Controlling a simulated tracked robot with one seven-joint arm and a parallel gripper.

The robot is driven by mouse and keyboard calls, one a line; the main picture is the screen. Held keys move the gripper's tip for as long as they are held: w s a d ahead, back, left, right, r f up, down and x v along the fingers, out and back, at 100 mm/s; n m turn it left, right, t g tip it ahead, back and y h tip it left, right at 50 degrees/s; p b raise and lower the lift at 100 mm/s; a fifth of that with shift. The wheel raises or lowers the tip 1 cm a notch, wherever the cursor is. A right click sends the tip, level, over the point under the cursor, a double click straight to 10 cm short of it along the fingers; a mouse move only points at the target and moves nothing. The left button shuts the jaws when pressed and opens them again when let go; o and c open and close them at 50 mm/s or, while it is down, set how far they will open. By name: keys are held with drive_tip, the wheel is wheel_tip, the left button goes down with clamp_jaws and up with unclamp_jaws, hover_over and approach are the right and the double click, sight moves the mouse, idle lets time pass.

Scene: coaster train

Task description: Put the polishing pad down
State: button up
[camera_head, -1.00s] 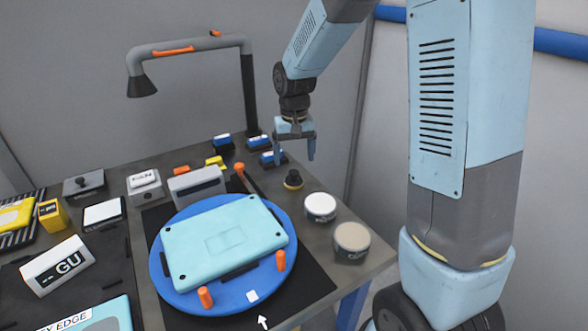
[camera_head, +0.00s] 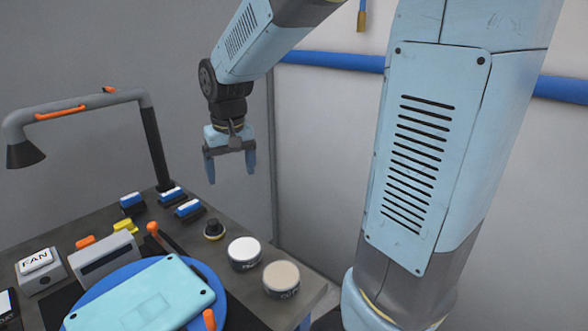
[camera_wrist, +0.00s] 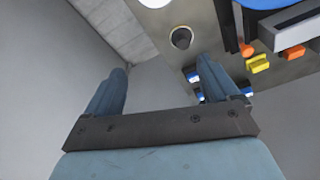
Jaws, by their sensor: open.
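A small round black piece with a knob on top and a pale yellowish base, which looks like the polishing pad (camera_head: 214,229), stands upright on the grey table (camera_head: 196,249) near its far right edge. It also shows in the wrist view as a dark disc (camera_wrist: 181,38). My gripper (camera_head: 231,172) hangs above the table's far edge, fingers pointing down, open and empty, clear of the pad. In the wrist view its two blue fingers (camera_wrist: 160,85) stand wide apart with nothing between them.
A white-topped tin (camera_head: 244,253) and a beige-topped tin (camera_head: 281,279) stand right of the pad. Blue-and-white blocks (camera_head: 171,197) lie to its left. A blue turntable (camera_head: 205,270) carries a light blue panel (camera_head: 150,300). A grey lamp arm (camera_head: 152,145) rises at the back left.

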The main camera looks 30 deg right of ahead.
drive_tip(key=s+d+r+t, duration=0.2)
drive_tip(key=s+d+r, duration=0.1)
drive_tip(key=s, duration=0.6)
drive_tip(key=s+d+r+t, duration=0.1)
drive_tip(key=s+d+r, duration=0.2)
drive_tip(key=s, duration=0.5)
drive_tip(key=shift+s+d+r+m+t, duration=0.15)
drive_tip(key=shift+s+d+m+t, duration=0.2)
drive_tip(key=shift+d, duration=0.45)
drive_tip(key=shift+c, duration=0.4)
